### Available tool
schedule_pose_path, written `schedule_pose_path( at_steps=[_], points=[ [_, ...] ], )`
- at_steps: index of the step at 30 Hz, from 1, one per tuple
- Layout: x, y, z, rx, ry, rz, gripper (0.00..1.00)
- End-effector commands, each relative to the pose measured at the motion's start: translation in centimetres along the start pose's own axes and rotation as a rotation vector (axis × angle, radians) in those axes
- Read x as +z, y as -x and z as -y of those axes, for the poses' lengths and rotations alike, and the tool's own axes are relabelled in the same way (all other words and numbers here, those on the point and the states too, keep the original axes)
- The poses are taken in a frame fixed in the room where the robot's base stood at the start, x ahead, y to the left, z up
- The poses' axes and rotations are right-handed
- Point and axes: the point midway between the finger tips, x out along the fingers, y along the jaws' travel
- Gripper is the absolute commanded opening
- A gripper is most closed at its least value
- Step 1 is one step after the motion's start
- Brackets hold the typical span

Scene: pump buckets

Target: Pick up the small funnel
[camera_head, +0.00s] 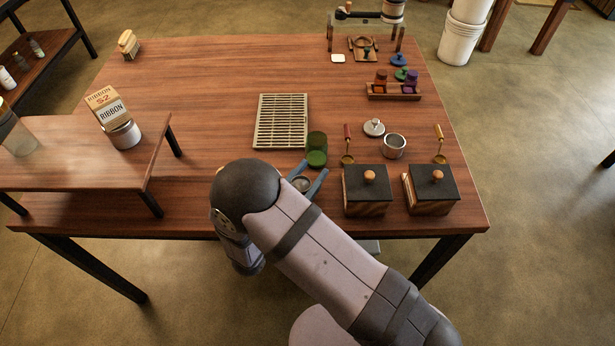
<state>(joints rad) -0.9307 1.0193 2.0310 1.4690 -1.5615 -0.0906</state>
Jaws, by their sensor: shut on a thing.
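My gripper (306,182) is at the front middle of the table, with its blue fingers showing past my dark arm joint. It is shut on a small grey round thing, which looks like the small funnel (301,184). Only its round top shows between the fingers. My arm hides part of it, and I cannot tell whether it touches the table.
A green canister (317,141) with a green lid (317,159) stands just behind my gripper. Two black-lidded wooden boxes (368,190) are to the right. A slatted rack (281,121) lies farther back. A raised shelf (75,150) stands at left.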

Motion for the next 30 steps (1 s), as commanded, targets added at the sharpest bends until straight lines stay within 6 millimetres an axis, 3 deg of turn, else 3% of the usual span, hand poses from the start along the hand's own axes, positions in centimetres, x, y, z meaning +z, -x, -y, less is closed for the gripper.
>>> schedule_pose_path(
  at_steps=[8, 24, 30],
  points=[
    [-2.0, 0.0, 0.0, 0.0, -0.003, 0.0, 0.16],
    [-8.6, 0.0, 0.0, 0.0, -0.003, -0.001, 0.16],
    [-9.6, 0.0, 0.0, 0.0, -0.001, 0.0, 0.16]
  ],
)
